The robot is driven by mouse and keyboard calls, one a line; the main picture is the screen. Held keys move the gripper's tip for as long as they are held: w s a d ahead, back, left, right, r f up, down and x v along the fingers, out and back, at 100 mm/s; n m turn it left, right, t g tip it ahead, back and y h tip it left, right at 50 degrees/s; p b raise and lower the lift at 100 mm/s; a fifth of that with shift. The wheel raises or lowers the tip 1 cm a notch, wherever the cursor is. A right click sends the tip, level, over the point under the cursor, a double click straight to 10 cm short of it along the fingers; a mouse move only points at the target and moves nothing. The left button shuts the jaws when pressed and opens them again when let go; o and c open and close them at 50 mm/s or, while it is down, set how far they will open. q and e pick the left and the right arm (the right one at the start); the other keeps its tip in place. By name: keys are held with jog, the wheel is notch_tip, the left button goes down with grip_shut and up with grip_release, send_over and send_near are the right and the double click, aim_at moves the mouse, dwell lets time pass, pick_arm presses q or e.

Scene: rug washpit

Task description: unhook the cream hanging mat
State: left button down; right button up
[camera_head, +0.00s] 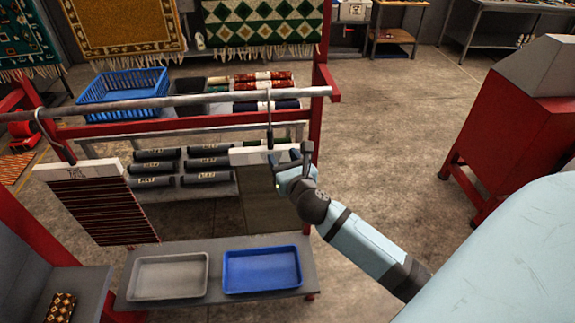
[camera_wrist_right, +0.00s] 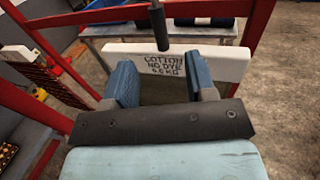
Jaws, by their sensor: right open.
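The cream hanging mat hangs from the rail by a dark hook (camera_head: 269,122). My right gripper (camera_head: 288,168) is at the header's right part in the head view. In the wrist view its blue fingers (camera_wrist_right: 162,82) are apart, with the label between them. I cannot tell whether they touch the header. My left gripper is out of view.
The metal rail (camera_head: 180,102) runs across a red frame (camera_head: 321,120). A striped mat (camera_head: 105,208) hangs at the left. Below are a grey tray (camera_head: 168,276) and a blue tray (camera_head: 262,270). A blue basket (camera_head: 122,92) and rolled mats stand behind.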

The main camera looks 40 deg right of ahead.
aim_at(271, 141)
jog(key=shift+b+x, duration=0.45)
jog(key=shift+x, duration=1.65)
jog(key=shift+p+x, duration=0.45)
jog(key=shift+x, duration=2)
grip_shut()
jog(key=shift+r, duration=0.15)
